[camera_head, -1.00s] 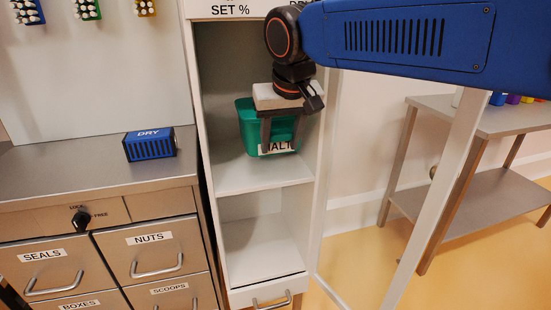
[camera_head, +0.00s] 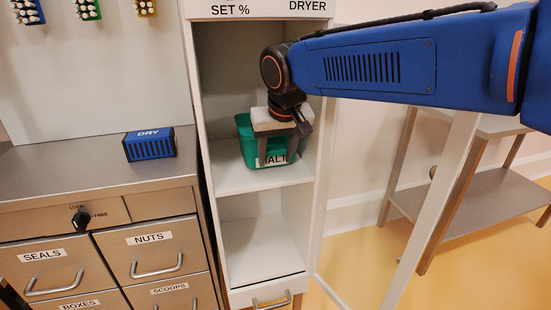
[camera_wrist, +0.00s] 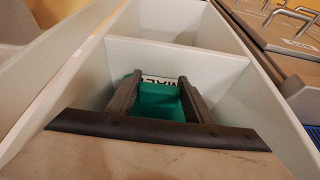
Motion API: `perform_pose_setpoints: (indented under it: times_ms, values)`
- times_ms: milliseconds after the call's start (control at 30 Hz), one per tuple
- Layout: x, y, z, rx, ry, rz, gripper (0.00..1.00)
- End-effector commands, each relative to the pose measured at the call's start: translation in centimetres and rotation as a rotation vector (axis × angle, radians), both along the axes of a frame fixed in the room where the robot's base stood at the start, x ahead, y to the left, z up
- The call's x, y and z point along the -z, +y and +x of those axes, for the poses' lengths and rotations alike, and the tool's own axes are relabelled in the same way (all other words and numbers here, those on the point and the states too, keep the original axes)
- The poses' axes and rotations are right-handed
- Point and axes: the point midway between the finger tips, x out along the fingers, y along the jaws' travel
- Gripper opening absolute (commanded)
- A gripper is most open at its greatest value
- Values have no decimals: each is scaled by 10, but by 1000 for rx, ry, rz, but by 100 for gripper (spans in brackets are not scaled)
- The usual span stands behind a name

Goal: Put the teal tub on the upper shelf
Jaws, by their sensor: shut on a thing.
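The teal tub (camera_head: 246,135) is a green, open-topped tub with a white label ending in "ALT". It is in the upper compartment of the white cabinet, at or just above the upper shelf (camera_head: 236,179); I cannot tell whether it touches. My gripper (camera_head: 277,153) is in front of the tub and shut on its wall, with the fingers partly over the label. In the wrist view, the tub (camera_wrist: 158,108) lies between the two fingers of my gripper (camera_wrist: 157,84), its label upside down.
The cabinet's lower shelf (camera_head: 262,252) is empty. Its frame stands close on both sides, with an open door (camera_head: 428,215) at right. A steel bench (camera_head: 60,165) with a blue "DRY" box (camera_head: 149,145) is at left. A steel table (camera_head: 480,205) is at right.

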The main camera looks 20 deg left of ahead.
Motion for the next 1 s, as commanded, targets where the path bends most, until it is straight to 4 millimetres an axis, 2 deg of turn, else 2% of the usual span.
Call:
perform_pose_setpoints:
  times_ms: [100,467,500,533,867,1000]
  values:
    - [12,2,3,0,0,0,17]
    - [14,2,3,0,-1,1,17]
    - [14,2,3,0,0,0,56]
    - [14,2,3,0,0,0,63]
    - [13,2,3,0,-1,1,65]
    - [3,0,1,0,-2,2,65]
